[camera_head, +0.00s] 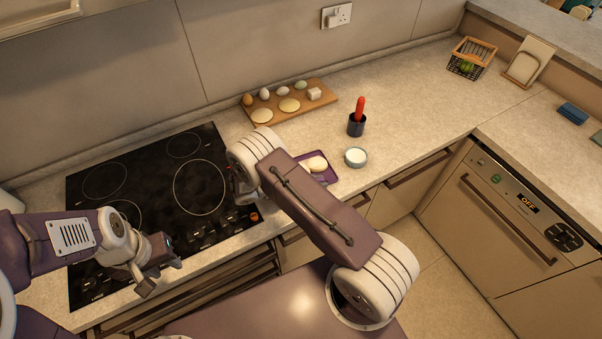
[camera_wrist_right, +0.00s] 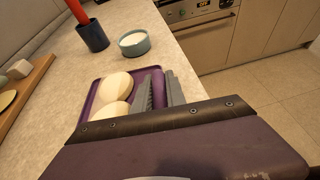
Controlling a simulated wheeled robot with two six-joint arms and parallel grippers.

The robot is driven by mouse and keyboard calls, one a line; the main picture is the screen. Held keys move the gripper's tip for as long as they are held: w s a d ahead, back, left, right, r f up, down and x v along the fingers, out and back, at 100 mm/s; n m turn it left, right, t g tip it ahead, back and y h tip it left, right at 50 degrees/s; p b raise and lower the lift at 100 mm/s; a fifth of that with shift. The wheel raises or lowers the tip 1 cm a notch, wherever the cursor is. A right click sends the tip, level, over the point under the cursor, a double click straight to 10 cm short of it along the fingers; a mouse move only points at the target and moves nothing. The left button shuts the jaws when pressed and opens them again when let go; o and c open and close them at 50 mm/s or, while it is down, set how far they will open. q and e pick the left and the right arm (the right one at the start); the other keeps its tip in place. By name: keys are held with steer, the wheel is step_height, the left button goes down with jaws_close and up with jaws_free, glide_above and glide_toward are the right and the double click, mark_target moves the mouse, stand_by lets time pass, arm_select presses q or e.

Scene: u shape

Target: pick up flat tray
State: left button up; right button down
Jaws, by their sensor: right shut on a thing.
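The flat tray is a small purple tray (camera_head: 329,177) on the counter, partly hidden by my right arm in the head view. It also shows in the right wrist view (camera_wrist_right: 140,74), with two pale, rounded pieces of food (camera_wrist_right: 117,86) on it. My right gripper (camera_wrist_right: 160,82) has its grey fingers close together at the tray's right edge and is shut on it. Whether the tray is clear of the counter cannot be told. In the head view the right fingers are hidden behind the arm. My left gripper (camera_head: 161,274) is open and empty above the front of the cooktop.
The black cooktop (camera_head: 150,190) lies left. A wooden board (camera_head: 290,103) with eggs and flat rounds is behind the tray. A dark cup (camera_head: 356,125) with a red-handled item and a small bowl (camera_head: 355,157) stand right of it. A wire basket (camera_head: 472,58) is far right.

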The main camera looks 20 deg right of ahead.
steer(key=shift+r, duration=0.1)
stand_by(0.5)
steer(key=shift+r, duration=0.25)
steer(key=r, duration=0.2)
steer(key=r+b, duration=0.1)
steer(key=r, duration=0.1)
steer(key=shift+s+d, duration=0.2)
steer(key=shift+s, duration=0.2)
steer(key=s+d+r+b, duration=0.1)
steer(key=s+d+r, duration=0.3)
steer(key=s, duration=0.6)
step_height(320, 180, up, 2)
steer(key=shift+r, duration=0.2)
steer(key=shift+d, duration=0.1)
